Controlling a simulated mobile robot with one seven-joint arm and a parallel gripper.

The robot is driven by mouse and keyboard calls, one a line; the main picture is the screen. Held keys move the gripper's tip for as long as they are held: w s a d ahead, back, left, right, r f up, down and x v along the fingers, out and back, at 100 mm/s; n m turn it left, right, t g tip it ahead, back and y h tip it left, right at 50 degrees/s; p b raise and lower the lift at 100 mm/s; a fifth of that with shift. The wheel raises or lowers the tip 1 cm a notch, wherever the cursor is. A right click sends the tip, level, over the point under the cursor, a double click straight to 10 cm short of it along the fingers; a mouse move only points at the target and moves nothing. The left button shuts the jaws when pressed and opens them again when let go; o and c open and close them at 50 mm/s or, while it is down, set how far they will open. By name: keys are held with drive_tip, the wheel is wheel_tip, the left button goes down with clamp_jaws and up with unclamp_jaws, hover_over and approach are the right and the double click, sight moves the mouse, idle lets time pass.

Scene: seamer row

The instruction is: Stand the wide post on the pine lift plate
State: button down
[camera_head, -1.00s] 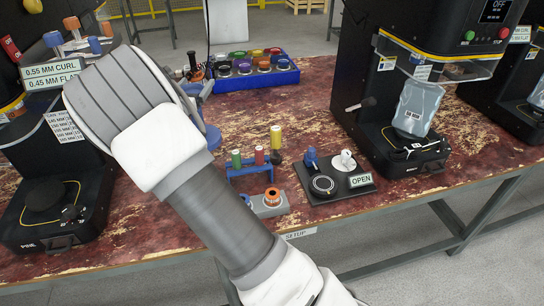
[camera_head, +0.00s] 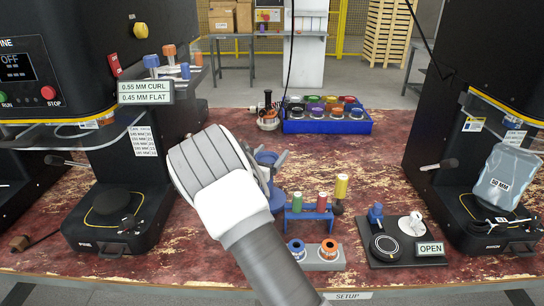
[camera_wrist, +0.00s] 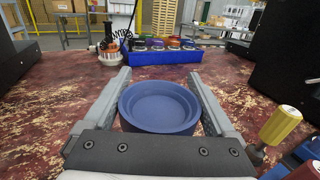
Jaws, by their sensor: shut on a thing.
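A wide blue post (camera_wrist: 160,106), round with a hollowed top, sits between the two fingers of my gripper (camera_wrist: 160,100) in the wrist view. My gripper is shut on it. In the head view my gripper (camera_head: 265,170) is partly hidden behind my wrist, over the middle of the bench, and blue parts of the post show beside it. The pine machine stands at the left; its round black lift plate (camera_head: 111,203) sits low on the black base marked PINE. The plate looks bare. My gripper is well to the right of it.
A clear guard (camera_head: 85,135) and a lever overhang the pine base. A blue rack with coloured pins (camera_head: 308,213), a grey block with two rings (camera_head: 318,262) and a black fixture marked OPEN (camera_head: 400,245) stand right of my arm. A blue tray (camera_head: 325,124) is behind.

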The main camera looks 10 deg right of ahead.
drive_tip(key=shift+f, duration=0.2)
unclamp_jaws()
drive_tip(key=shift+r, duration=0.15)
